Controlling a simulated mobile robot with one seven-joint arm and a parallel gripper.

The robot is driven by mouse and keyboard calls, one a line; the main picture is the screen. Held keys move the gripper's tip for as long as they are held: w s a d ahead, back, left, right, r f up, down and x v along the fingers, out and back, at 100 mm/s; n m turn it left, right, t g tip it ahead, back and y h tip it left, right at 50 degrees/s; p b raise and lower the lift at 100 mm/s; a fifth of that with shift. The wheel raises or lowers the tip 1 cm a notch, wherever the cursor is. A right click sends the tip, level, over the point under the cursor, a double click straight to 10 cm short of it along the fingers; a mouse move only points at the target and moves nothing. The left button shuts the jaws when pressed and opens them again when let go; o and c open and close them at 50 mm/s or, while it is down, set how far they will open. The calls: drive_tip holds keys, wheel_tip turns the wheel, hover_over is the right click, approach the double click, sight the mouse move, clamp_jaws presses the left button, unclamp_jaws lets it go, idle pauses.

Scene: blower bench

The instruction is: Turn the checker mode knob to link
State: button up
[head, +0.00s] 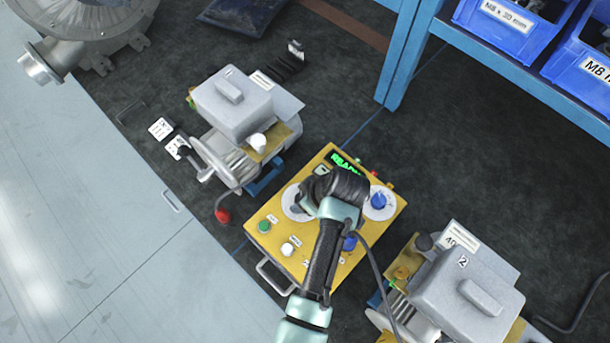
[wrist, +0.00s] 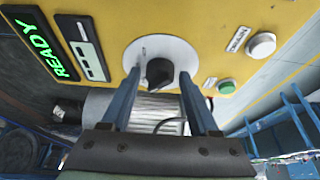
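The yellow checker box (head: 325,254) lies on the dark bench mat, its green display (wrist: 38,48) reading READY. The black knob (wrist: 159,72) sits on a white round dial (wrist: 189,52) in the wrist view; the dial's edge also shows in the head view (head: 291,204), where my gripper hides the knob. My gripper (wrist: 160,80) is open, with one blue finger on each side of the knob. I cannot tell whether the fingers touch it. The knob's setting and its dial marks are not readable.
A blue knob (head: 378,201) on a second white dial is close right of my gripper. Green (head: 264,227) and white (head: 287,249) buttons are on the box. Blowers stand at left (head: 232,108) and right (head: 466,294). A blue rack (head: 402,50) is behind.

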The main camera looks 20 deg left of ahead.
drive_tip(key=shift+o, duration=0.6)
drive_tip(key=b+v, duration=0.1)
drive_tip(key=v, duration=1.2)
drive_tip(key=shift+a, duration=0.1)
